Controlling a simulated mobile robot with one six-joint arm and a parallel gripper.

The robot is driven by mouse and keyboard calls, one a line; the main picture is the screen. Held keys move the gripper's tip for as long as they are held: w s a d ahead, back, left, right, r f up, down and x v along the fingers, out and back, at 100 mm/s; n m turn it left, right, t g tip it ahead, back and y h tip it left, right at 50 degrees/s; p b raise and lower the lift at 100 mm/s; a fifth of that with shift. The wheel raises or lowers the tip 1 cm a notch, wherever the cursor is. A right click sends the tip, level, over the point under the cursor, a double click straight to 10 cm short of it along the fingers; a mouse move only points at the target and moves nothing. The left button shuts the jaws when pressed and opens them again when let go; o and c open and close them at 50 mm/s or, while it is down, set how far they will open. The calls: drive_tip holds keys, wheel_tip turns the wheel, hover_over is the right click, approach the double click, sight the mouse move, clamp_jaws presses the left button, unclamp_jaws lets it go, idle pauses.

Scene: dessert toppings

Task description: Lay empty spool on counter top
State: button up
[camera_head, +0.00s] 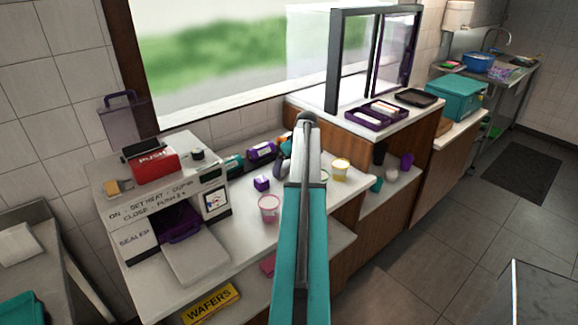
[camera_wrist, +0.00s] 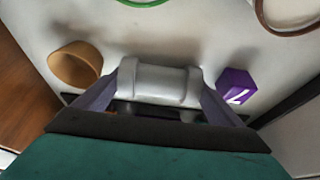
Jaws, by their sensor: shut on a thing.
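The empty spool (camera_wrist: 160,86) is a plain pale grey cylinder with wider ends, seen in the wrist view. My gripper (camera_wrist: 158,98) is shut on it, one finger at each end, and holds it lying crosswise. The white counter top (camera_wrist: 205,38) is below and behind the spool; I cannot tell if they touch. In the head view the counter top (camera_head: 237,228) runs from the sealer machine to the glass display case. There my arm hides the spool and most of my gripper.
In the wrist view a tan cup (camera_wrist: 76,66) is left of the spool and a purple box (camera_wrist: 236,86) right. The head view shows a pink cup (camera_head: 269,208), yellow tub (camera_head: 340,169) and sealer machine (camera_head: 150,192). The counter's front middle is bare.

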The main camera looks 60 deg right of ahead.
idle(0.3)
drive_tip(key=o, duration=0.8)
drive_tip(key=shift+r+p, duration=0.6)
drive_tip(key=shift+r, duration=0.75)
idle(0.5)
drive_tip(key=shift+r+p, duration=1.55)
drive_tip(key=shift+r, duration=1.9)
drive_tip(key=shift+s, duration=0.15)
